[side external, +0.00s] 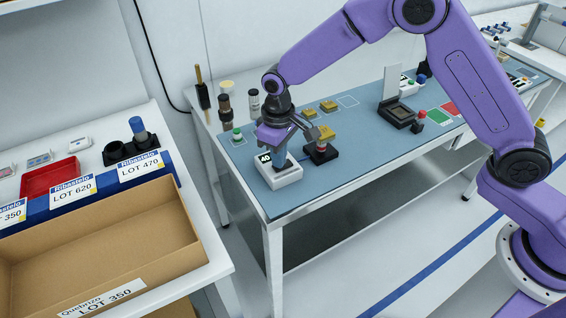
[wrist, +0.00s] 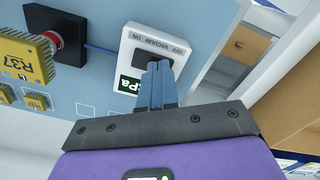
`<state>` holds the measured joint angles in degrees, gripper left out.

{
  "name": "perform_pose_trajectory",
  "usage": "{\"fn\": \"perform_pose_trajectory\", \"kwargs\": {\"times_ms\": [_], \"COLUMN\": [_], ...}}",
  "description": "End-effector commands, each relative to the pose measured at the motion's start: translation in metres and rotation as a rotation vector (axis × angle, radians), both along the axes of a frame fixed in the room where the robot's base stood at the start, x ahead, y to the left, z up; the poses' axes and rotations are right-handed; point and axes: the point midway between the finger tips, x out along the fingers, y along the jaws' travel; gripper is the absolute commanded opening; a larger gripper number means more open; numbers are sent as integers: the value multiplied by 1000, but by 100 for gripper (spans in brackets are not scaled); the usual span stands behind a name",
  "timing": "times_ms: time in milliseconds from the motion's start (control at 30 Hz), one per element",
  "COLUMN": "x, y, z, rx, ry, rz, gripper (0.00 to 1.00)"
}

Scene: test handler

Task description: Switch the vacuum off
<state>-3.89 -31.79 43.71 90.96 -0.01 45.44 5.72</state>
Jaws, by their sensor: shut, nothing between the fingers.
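The vacuum unit is a white box (side external: 291,178) near the front left corner of the blue-matted bench, with a dark display reading 40. In the wrist view, the vacuum unit (wrist: 133,68) shows the words OFF, VACUUM and ON on its face and a dark display marked kPa. My gripper (side external: 281,163) points down at the vacuum unit's top. In the wrist view, my gripper (wrist: 157,65) is shut and empty, its tips at the dark switch area. The fingers hide most of this area, so I cannot tell the switch's position or whether they touch it.
A cardboard box (side external: 150,222) stands on the left table. The mat's middle has free room.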

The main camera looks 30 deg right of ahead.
Motion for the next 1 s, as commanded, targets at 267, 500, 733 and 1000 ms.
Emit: {"fn": "perform_pose_trajectory", "kwargs": {"times_ms": [267, 500, 733, 1000], "x": [1, 1, 0, 0], "y": [1, 0, 1, 0], "z": [20, 37, 53, 65], "rx": [1, 2, 1, 1], "ry": [-3, -3, -3, -2], "rz": [0, 0, 1, 1], "gripper": [0, 0, 0, 0]}}
